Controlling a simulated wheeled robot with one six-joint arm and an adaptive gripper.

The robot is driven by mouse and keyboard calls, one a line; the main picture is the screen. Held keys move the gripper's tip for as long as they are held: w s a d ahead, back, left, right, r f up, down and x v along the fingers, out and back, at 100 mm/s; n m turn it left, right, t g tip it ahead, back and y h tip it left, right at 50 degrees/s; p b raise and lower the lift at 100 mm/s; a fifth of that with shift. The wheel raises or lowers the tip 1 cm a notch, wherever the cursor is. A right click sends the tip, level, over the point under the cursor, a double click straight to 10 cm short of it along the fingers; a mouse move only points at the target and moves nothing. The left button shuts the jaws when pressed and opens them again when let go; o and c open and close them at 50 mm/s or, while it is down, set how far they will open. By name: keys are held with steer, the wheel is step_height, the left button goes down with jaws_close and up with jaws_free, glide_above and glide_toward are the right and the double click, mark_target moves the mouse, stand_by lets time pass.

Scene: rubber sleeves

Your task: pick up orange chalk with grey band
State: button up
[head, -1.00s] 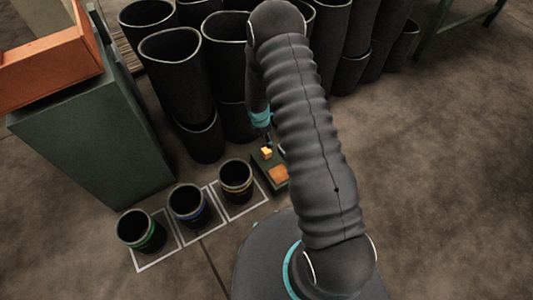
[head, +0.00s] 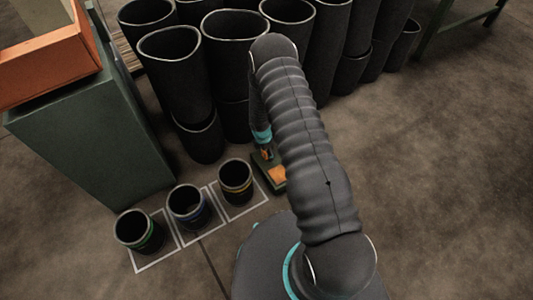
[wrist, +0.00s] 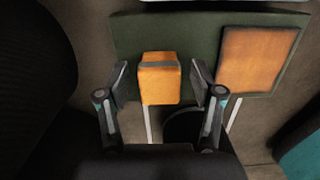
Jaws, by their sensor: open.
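The orange chalk with a grey band (wrist: 158,82) is a small block in the wrist view, on or just above the green board (wrist: 190,60). The grey band runs across its upper part. My gripper (wrist: 160,82) is open, with one finger on each side of the chalk. A gap shows between the chalk and each finger. In the head view my gripper (head: 267,153) is small and low over the green board, and it mostly hides the chalk.
A flat orange square (wrist: 258,58) lies on the board, right of the chalk. Three banded black cups, green (head: 140,232), blue (head: 188,206) and yellow (head: 236,181), stand in white-outlined squares left of the board. Tall black sleeves (head: 175,75) crowd behind. A green cabinet (head: 90,130) stands left.

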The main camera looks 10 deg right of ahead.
jaws_close()
stand_by(0.3)
steer(key=shift+r, duration=0.5)
steer(key=r, duration=0.3)
steer(key=shift+s+d+r, duration=0.3)
steer(key=shift+d+r, duration=0.05)
steer(key=shift+r, duration=0.05)
steer(key=s+d+r, duration=0.6)
steer(key=s+d, duration=0.1)
steer(key=s, duration=0.1)
steer(key=shift+r, duration=0.15)
steer(key=shift+s, duration=0.1)
